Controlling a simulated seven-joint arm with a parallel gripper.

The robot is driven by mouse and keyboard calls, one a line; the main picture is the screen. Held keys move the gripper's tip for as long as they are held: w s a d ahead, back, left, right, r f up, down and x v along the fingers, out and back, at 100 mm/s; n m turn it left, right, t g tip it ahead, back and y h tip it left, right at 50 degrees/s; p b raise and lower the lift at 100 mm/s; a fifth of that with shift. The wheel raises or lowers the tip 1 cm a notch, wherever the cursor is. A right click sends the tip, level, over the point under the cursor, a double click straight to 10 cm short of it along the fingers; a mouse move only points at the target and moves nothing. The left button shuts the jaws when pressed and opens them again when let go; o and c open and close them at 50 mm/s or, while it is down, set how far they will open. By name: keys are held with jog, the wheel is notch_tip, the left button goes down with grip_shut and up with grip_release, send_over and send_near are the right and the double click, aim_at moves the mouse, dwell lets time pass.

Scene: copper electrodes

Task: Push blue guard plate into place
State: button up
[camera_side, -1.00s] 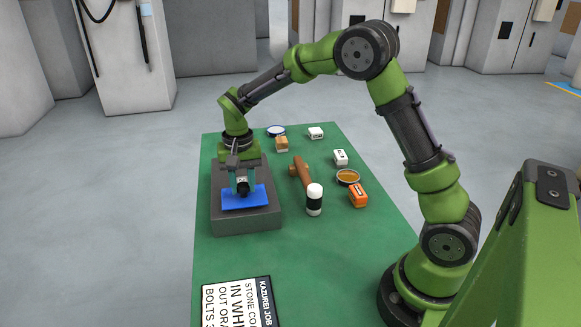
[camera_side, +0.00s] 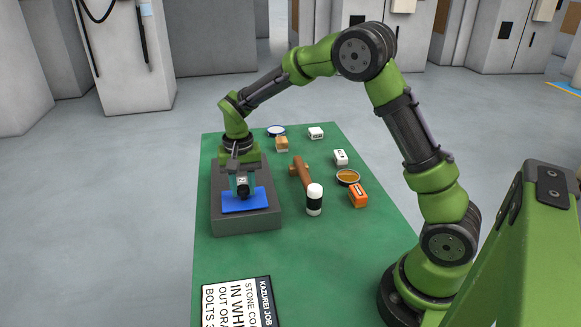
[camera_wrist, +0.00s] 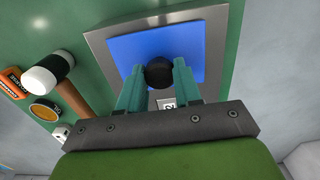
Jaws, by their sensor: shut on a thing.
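The blue guard plate (camera_side: 232,206) lies on the dark grey block (camera_side: 247,223) at the left of the green table. In the wrist view the plate (camera_wrist: 130,55) shows inside the grey block's rim (camera_wrist: 101,45), slightly turned against it. A round black knob (camera_wrist: 159,73) stands on the plate near its edge. My gripper (camera_side: 242,190) is over the block, its two teal fingers shut on the black knob. The gripper also shows in the wrist view (camera_wrist: 158,80). The fingers hide part of the plate's near edge.
An orange box (camera_side: 358,195), an amber dish (camera_side: 348,177) and white boxes (camera_side: 340,157) stand further right. A printed sign (camera_side: 237,303) lies at the front. The table between sign and block is clear.

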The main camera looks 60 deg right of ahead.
jog(key=shift+f, duration=0.4)
dwell(0.3)
jog(key=o, duration=1.1)
jog(key=shift+o, duration=0.2)
jog(key=shift+r, duration=0.2)
jog(key=shift+r, duration=2.4)
notch_tip(320, 180, up, 17)
